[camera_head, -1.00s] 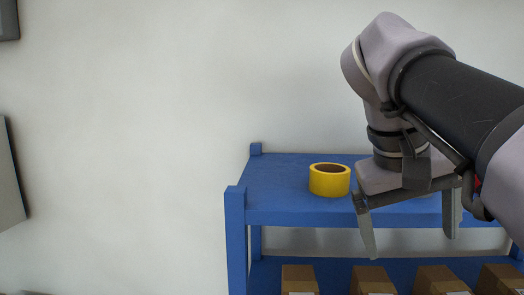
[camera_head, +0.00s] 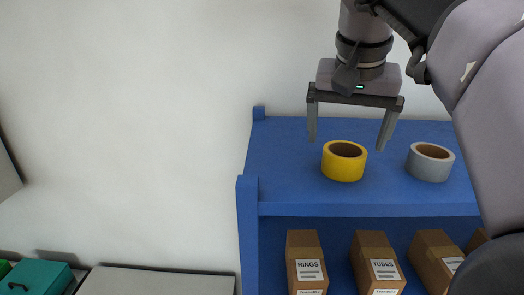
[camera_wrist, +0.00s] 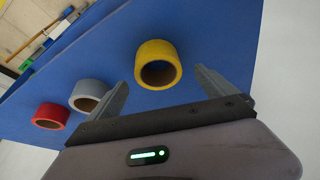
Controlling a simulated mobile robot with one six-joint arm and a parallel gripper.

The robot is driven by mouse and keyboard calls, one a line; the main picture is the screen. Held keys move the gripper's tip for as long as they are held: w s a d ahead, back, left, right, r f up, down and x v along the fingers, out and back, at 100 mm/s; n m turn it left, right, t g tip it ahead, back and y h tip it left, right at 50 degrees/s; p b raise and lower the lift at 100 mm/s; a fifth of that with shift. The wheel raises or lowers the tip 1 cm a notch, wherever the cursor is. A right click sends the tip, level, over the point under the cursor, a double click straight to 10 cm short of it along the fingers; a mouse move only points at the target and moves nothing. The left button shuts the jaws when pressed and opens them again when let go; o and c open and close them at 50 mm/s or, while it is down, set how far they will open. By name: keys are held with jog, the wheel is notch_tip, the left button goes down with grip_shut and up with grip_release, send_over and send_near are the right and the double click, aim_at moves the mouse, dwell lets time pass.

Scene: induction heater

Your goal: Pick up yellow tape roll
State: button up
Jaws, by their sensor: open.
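The yellow tape roll (camera_head: 344,168) lies flat on the blue shelf top (camera_head: 290,195), near its left part. In the wrist view the yellow tape roll (camera_wrist: 159,75) is ahead of the fingers, between their lines of reach. My gripper (camera_head: 347,146) is open and empty, pointing down, above and apparently a little behind the yellow roll in the head view. Its two fingers also show in the wrist view (camera_wrist: 160,82), spread wider than the roll. I see no contact between the fingers and the roll.
A grey tape roll (camera_head: 430,162) sits right of the yellow one. A red tape roll (camera_wrist: 50,116) lies beyond it in the wrist view. Cardboard boxes (camera_head: 306,265) labelled RINGS and TUBES stand on the lower shelf. A corner post (camera_head: 247,235) rises at the shelf's left.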

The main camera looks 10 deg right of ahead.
aim_at(345, 150)
jog(key=x, duration=0.3)
jog(key=s+x, duration=0.1)
jog(key=shift+w+d+f+b, duration=0.15)
jog(key=shift+d+f+b, duration=0.1)
jog(key=shift+f+b, duration=0.1)
jog(key=shift+w+a, duration=0.1)
jog(key=shift+w, duration=0.3)
jog(key=c, duration=0.4)
jog(key=shift+s, duration=0.25)
jog(key=c, duration=1)
jog(key=shift+w, duration=0.15)
jog(key=shift+c, duration=0.7)
jog(key=shift+r, duration=0.1)
